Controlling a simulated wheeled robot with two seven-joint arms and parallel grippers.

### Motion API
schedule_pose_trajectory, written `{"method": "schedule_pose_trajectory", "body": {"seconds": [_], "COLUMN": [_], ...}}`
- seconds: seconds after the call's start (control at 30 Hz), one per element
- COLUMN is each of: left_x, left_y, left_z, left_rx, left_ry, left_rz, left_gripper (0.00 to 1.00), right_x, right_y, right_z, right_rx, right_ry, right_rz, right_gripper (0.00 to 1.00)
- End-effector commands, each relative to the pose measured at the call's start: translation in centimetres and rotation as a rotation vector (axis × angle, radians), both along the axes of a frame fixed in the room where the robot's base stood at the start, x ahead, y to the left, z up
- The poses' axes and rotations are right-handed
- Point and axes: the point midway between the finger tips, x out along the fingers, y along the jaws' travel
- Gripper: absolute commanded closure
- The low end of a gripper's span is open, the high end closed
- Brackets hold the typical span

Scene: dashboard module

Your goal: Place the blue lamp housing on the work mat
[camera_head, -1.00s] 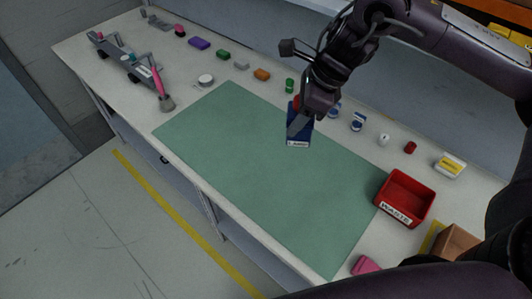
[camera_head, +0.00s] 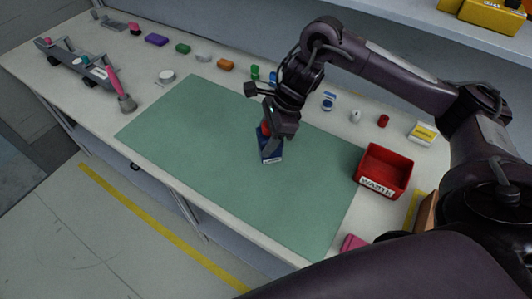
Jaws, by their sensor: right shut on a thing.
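The blue lamp housing (camera_head: 270,151) is a dark blue block with a white label on its lower front. My right gripper (camera_head: 268,134) is shut on its upper part, coming from above and the right. The housing appears over the upper middle of the green work mat (camera_head: 205,155). I cannot tell for sure whether its bottom touches the mat. The fingers partly cover its top, where a bit of red shows. My left gripper is not in view.
A red waste bin (camera_head: 384,172) stands at the mat's right edge. The rest of the mat is clear.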

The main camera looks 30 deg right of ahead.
Motion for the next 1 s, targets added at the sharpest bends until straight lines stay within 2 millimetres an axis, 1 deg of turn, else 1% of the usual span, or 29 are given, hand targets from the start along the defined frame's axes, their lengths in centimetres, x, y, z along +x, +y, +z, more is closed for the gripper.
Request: {"method": "schedule_pose_trajectory", "body": {"seconds": [0.03, 0.23, 0.3, 0.33, 0.4, 0.5, 0.77, 0.8, 0.97, 1.0], "left_x": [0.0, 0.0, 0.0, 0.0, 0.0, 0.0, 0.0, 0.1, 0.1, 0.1], "left_y": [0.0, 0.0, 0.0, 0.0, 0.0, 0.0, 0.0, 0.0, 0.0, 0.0], "left_z": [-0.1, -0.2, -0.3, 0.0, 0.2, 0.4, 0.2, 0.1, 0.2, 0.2], "left_rx": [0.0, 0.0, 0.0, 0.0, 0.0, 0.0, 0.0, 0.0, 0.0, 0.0], "left_ry": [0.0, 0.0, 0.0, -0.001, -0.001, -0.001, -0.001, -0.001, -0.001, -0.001], "left_rz": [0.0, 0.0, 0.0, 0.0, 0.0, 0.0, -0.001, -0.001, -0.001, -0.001], "left_gripper": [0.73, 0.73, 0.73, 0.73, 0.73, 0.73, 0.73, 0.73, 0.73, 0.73], "right_x": [0.0, 0.0, -0.1, 0.0, 0.0, 0.0, 0.1, 0.0, 0.0, 0.0], "right_y": [0.1, 0.0, 0.0, 0.0, 0.0, 0.0, 0.0, 0.0, 0.0, 0.0], "right_z": [-0.8, -2.1, -2.9, -3.1, -4.2, -5.3, -5.5, -5.6, -5.5, -5.5], "right_rx": [0.002, 0.0, 0.001, 0.001, 0.001, 0.001, 0.0, 0.0, 0.0, 0.0], "right_ry": [0.003, 0.0, 0.002, 0.003, 0.003, 0.0, -0.002, -0.001, -0.001, -0.001], "right_rz": [0.0, 0.0, 0.0, -0.001, -0.001, 0.0, 0.0, 0.001, 0.001, 0.001], "right_gripper": [0.77, 0.77, 0.77, 0.77, 0.77, 0.77, 0.77, 0.5, 0.29, 0.29]}}
